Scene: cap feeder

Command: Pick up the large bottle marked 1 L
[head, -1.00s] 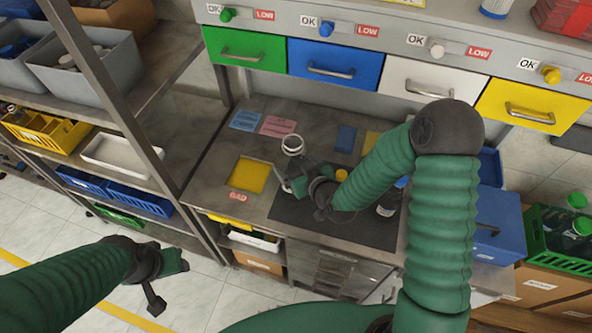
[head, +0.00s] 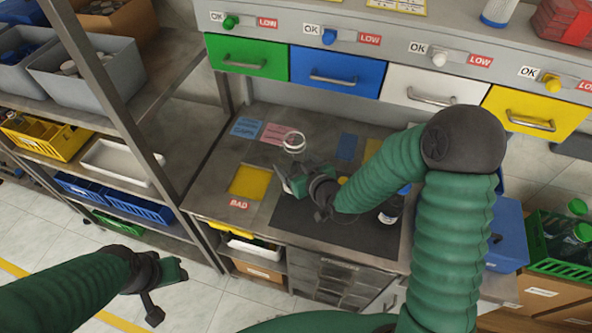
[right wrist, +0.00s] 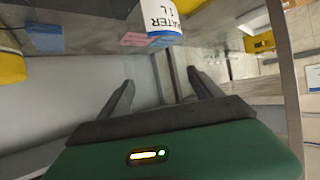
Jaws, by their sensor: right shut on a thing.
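The large bottle (head: 294,142) shows in the head view as a pale round shape above the bench, beside the pink mat. In the right wrist view its white label (right wrist: 163,17) reads WATER 1 L, upside down. The contact itself is hard to see, and in the wrist view the bottle is cut off by the top edge. My left gripper (head: 180,270) hangs over the floor at the lower left, away from the bench. Its jaw opening is unclear.
A yellow square (head: 249,182) with a BAD label lies on the bench's left part. Colored drawers line the back. A shelf rack (head: 150,165) stands left; a blue box (head: 505,235) is right.

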